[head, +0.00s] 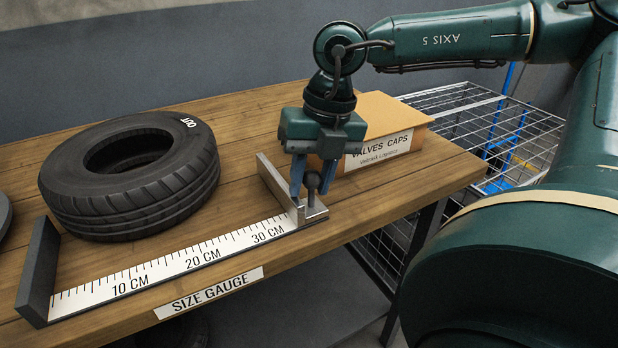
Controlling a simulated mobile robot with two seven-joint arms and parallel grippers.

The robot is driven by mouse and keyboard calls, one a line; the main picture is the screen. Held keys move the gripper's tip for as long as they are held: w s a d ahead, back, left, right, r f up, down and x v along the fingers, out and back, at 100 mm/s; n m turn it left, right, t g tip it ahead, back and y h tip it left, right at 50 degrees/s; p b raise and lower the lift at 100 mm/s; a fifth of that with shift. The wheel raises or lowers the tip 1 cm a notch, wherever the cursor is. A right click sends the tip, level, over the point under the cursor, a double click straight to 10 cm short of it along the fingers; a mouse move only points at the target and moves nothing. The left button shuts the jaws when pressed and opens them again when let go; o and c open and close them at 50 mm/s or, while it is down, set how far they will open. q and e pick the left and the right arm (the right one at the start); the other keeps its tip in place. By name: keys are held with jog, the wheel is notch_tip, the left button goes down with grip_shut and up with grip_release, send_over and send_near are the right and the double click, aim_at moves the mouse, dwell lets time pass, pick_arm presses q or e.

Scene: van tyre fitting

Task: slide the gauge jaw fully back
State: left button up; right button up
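The size gauge (190,262) is a white ruled scale along the table's front edge, marked 10, 20 and 30 CM. A dark fixed end plate (40,268) stands at its left end. The grey metal gauge jaw (275,187) is at the right end, just past the 30 CM mark, with a dark round knob (313,182) on it. My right gripper (313,188) points down at the jaw, with its blue fingers close against both sides of the knob. My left gripper is not in view.
A black tyre (130,205) marked OUT lies flat on the wooden table behind the scale, left of the jaw. An orange VALVES CAPS box (395,118) stands just behind and right of my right gripper. A wire basket (470,110) is beyond the table's right edge.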

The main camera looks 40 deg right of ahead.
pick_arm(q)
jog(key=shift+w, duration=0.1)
pick_arm(e)
jog(key=o, duration=0.4)
jog(key=shift+c, duration=0.2)
pick_arm(q)
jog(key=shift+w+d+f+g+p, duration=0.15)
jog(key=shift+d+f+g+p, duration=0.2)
jog(key=shift+p, duration=0.35)
pick_arm(e)
notch_tip(320, 180, up, 13)
jog(key=s+d, duration=0.1)
jog(key=d, duration=0.1)
jog(key=shift+d, duration=0.15)
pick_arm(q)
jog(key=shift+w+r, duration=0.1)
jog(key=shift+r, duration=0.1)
